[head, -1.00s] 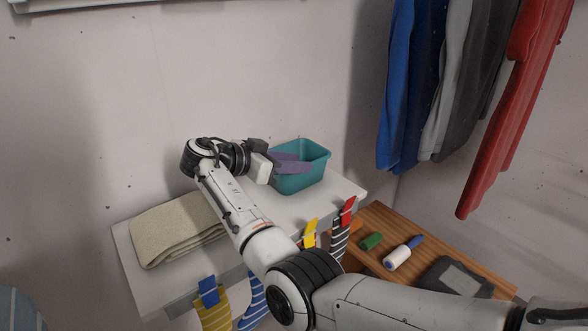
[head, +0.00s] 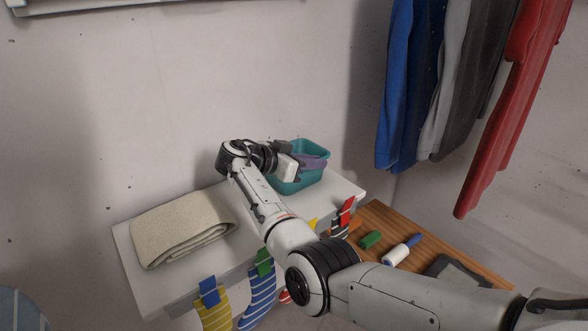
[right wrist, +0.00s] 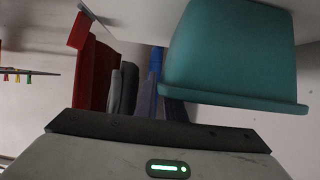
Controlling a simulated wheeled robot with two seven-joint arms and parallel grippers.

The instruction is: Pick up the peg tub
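The peg tub is an open teal tub (head: 313,178) at the back right of the white shelf (head: 345,193). It stands upright on the shelf. My right gripper (head: 312,162) reaches in from the left, with its purple-grey fingers at the tub's rim and overlapping its opening. The fingers look apart, though their tips are partly hidden and I cannot tell if they touch the tub. In the right wrist view the tub (right wrist: 235,50) looms upside down, close in front of the gripper. The tub's inside is hidden there. My left gripper is not in view.
A folded beige towel (head: 182,228) lies on the left of the shelf. Striped socks (head: 257,298) hang from coloured pegs at its front edge. A wooden bench (head: 377,217) with a green roll and a lint roller is lower right. Clothes (head: 405,90) hang at the upper right.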

